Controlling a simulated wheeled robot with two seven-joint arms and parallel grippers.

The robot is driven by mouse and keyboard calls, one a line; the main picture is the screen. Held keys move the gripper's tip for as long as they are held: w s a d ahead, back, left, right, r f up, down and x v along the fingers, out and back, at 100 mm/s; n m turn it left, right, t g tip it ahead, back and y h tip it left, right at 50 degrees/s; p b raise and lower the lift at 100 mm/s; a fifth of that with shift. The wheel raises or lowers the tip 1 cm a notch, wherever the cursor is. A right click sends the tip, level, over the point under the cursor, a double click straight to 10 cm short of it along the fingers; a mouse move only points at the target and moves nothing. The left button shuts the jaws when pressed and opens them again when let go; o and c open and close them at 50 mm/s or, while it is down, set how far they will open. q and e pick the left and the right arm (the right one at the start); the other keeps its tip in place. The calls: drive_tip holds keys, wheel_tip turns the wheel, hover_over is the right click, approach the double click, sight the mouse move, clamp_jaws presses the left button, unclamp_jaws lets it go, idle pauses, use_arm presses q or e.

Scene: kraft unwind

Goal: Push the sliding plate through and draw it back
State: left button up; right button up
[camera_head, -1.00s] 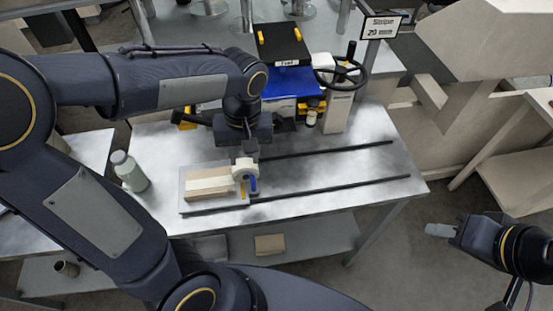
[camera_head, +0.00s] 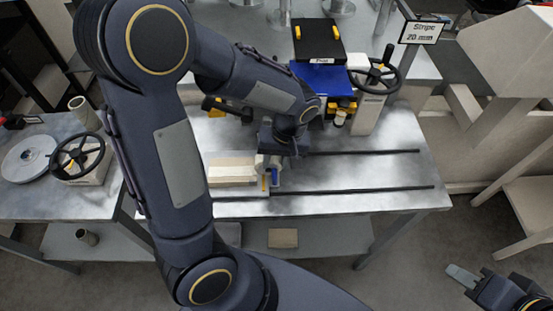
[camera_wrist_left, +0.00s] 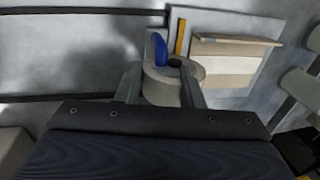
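The sliding plate (camera_wrist_left: 222,90) is a thin pale grey sheet on the steel table, carrying a wood-and-cream block (camera_head: 232,170). A whitish round hollow piece (camera_wrist_left: 172,82) is at its edge, beside a blue tab (camera_wrist_left: 160,48) and an ochre strip (camera_wrist_left: 181,38). My left gripper (camera_wrist_left: 160,78) is over the round piece with fingers apart. One finger is to its left; the other overlaps its right part. I see no firm grip. In the head view my left gripper (camera_head: 268,160) partly hides the piece. My right gripper (camera_head: 462,276) hangs low at the right, away from the table.
Two black rails (camera_head: 365,152) (camera_head: 370,190) run along the table, with bare steel between them. A blue-topped machine (camera_head: 335,85) and a handwheel (camera_head: 375,77) stand behind. A second handwheel (camera_head: 78,158) is on the left table. My left arm covers the table's left end.

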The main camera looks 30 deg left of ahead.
use_arm(q)
clamp_jaws()
idle(0.3)
